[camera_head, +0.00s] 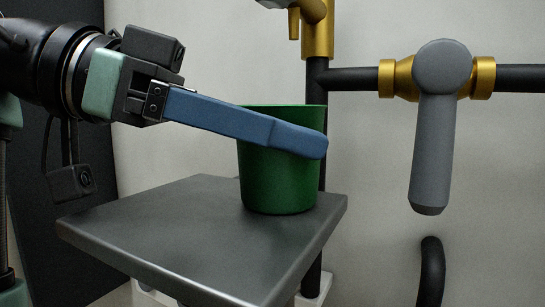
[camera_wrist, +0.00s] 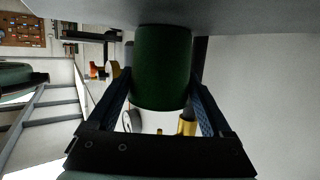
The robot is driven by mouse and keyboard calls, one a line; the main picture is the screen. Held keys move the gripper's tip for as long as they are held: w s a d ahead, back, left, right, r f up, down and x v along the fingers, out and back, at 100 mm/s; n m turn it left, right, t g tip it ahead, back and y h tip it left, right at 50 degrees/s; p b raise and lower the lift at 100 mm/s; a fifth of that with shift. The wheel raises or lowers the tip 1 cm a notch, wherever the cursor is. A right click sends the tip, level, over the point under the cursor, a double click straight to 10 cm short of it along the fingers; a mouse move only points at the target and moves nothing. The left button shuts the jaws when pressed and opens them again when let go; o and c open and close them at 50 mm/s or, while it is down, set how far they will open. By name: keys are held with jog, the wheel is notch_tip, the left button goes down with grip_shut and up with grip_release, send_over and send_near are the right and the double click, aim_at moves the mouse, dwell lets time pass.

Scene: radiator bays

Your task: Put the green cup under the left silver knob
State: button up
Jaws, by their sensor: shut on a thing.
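The green cup (camera_head: 278,185) stands upright at the back right of a dark grey table (camera_head: 180,235). Its base looks on the top or just above it; I cannot tell which. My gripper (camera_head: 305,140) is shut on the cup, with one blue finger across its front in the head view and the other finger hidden. In the wrist view the cup (camera_wrist: 162,65) sits between both fingers. A silver-grey part (camera_head: 276,3) with a brass spout (camera_head: 294,24) shows at the top edge above the cup, mostly cut off; I cannot tell if it is the left silver knob.
A dark pipe (camera_head: 350,78) runs behind, with brass fittings (camera_head: 484,77) and a grey lever (camera_head: 436,130) hanging right of the cup. A black curved pipe (camera_head: 431,270) stands lower right. The table's front and left are clear. A pegboard (camera_wrist: 22,30) shows in the wrist view.

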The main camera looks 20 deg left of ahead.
jog(key=shift+f, duration=0.15)
jog(key=o, duration=1.1)
